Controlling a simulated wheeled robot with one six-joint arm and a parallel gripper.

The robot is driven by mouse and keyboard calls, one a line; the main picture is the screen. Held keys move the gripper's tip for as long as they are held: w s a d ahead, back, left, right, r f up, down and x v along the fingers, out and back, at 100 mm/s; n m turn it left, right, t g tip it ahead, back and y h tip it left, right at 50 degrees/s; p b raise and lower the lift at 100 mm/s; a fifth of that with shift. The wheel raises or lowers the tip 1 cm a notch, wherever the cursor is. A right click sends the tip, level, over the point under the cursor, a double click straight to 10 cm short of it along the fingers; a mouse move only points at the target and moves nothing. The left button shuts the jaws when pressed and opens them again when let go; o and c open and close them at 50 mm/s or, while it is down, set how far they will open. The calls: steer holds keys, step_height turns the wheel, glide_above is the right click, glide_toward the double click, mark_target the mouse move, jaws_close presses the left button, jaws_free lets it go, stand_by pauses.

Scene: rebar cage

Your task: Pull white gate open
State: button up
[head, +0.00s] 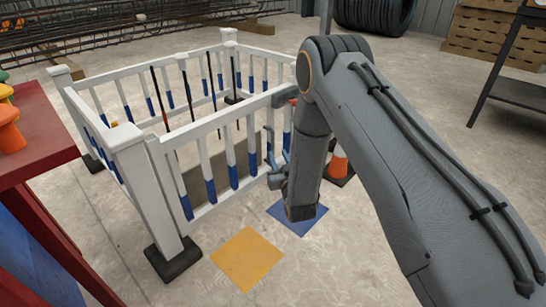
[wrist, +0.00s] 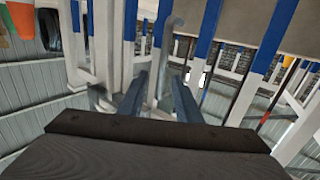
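The white gate (head: 222,118) is the front panel of a small fenced enclosure, with white rails and balusters that are blue at the bottom. It lines up with the fence, from the left corner post (head: 143,185) to behind my arm, which hides its right end. My gripper (head: 277,178) is in front of the gate's right part. In the wrist view my gripper (wrist: 158,98) has its two fingers apart. A grey curved handle (wrist: 170,35) shows between and just beyond the fingertips. I cannot tell whether they touch it.
A yellow square (head: 247,258) and a blue square (head: 290,212) lie on the floor before the gate. An orange and white cone (head: 338,163) stands right of my gripper. A red table (head: 35,130) stands at left. The floor in front is open.

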mark_target(273, 148)
steer(key=b+x, duration=0.1)
steer(key=x, duration=0.1)
steer(key=b+x, duration=0.2)
steer(key=x, duration=0.1)
steer(key=b+x, duration=0.1)
steer(key=x, duration=0.1)
steer(key=shift+w+a+f, duration=0.3)
steer(key=shift+a+f, duration=0.05)
steer(key=shift+c, duration=0.3)
jaws_close()
